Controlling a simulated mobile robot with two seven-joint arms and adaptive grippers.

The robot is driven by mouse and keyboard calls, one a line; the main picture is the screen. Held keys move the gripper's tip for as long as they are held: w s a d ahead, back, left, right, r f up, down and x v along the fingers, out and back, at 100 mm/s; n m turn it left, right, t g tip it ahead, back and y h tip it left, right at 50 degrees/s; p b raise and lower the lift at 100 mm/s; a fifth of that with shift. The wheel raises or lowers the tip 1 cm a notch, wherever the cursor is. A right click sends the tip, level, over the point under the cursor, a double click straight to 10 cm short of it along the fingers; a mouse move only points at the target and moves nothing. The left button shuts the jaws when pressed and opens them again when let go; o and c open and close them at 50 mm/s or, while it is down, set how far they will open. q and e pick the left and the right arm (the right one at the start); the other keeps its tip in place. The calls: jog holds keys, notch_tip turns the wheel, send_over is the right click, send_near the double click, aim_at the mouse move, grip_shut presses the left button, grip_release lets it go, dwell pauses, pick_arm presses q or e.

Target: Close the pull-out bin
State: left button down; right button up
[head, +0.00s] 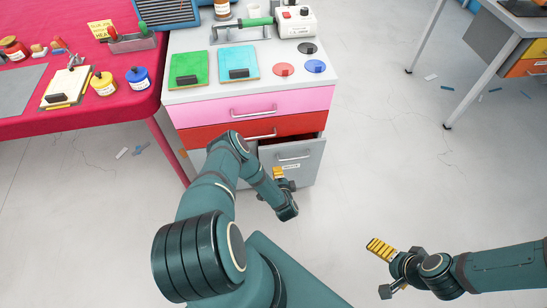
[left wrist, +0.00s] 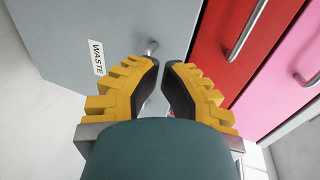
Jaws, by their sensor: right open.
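The pull-out bin (head: 304,168) is the grey front with a small label, under the red drawer of the white cabinet. It stands out from the cabinet, with a dark gap above its top edge. In the left wrist view its grey front (left wrist: 75,35) carries a WASTE label and part of a metal handle (left wrist: 152,46). My left gripper (head: 278,172) is in front of the bin, near the handle; its yellow fingers (left wrist: 162,72) stand a little apart. They partly hide the handle, and I cannot tell whether they touch it. My right gripper (head: 380,248) is open and empty above the floor.
The red drawer (head: 285,126) and pink drawer (head: 290,102) above look shut. A red table (head: 95,122) stands left of the cabinet, and another desk (head: 500,45) is at upper right. The floor right of the cabinet is mostly clear, with small scraps.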

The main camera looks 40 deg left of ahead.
aim_at(273, 153)
pick_arm(q)
jog(key=b+x, duration=0.1)
jog(key=x, duration=0.2)
jog(key=b+x, duration=0.1)
jog(key=x, duration=0.5)
jog(key=shift+a+r+b, duration=0.1)
jog(key=shift+r+b, duration=0.3)
jog(key=shift+w+a+r, duration=0.1)
jog(key=shift+w+a, duration=0.25)
jog(key=shift+w, duration=0.05)
jog(key=shift+d, duration=0.1)
